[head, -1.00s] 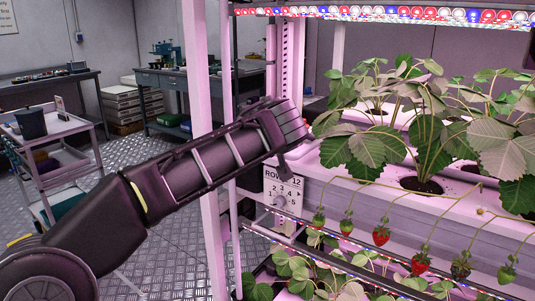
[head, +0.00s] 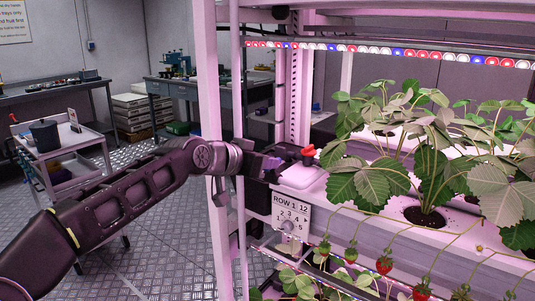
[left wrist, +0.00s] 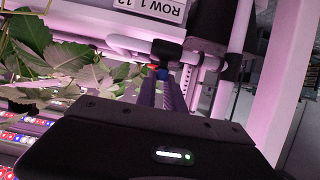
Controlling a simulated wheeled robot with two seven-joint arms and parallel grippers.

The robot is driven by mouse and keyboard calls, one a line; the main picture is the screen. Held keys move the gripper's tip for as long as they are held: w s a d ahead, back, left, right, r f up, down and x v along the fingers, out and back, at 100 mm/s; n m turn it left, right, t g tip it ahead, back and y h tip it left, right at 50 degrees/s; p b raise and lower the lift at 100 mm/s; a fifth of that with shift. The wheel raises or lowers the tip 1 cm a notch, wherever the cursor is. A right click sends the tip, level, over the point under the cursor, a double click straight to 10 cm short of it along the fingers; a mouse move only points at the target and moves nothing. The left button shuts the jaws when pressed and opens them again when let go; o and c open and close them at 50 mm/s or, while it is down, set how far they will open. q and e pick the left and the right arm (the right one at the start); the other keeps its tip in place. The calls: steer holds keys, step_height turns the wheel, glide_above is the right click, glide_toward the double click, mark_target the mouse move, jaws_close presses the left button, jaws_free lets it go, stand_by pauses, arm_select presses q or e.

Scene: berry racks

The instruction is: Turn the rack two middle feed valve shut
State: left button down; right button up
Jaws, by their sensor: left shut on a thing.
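My left gripper (head: 274,163) reaches past the rack's front post to the end of the white channel. A valve with a red handle (head: 308,152) and dark body stands just beyond its fingertips in the head view. In the left wrist view, the fingers of my left gripper (left wrist: 166,88) are close together on a small red and blue part of a valve (left wrist: 160,72), under a black block on a pale pipe. The fingers hide much of it, so its handle angle is unclear. My right gripper is not in view.
A sign reading ROW 1 (head: 291,215) hangs below the channel, which bears strawberry plants (head: 425,165). The pink rack post (head: 209,110) stands close beside my left arm. A trolley with a dark pot (head: 44,136) and a workbench stand behind at left.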

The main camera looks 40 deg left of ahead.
arm_select(q)
steer(key=shift+f, duration=0.1)
stand_by(0.3)
steer(key=c, duration=1.4)
jaws_free()
steer(key=shift+c, duration=0.2)
steer(key=v, duration=0.7)
steer(key=shift+s, duration=0.35)
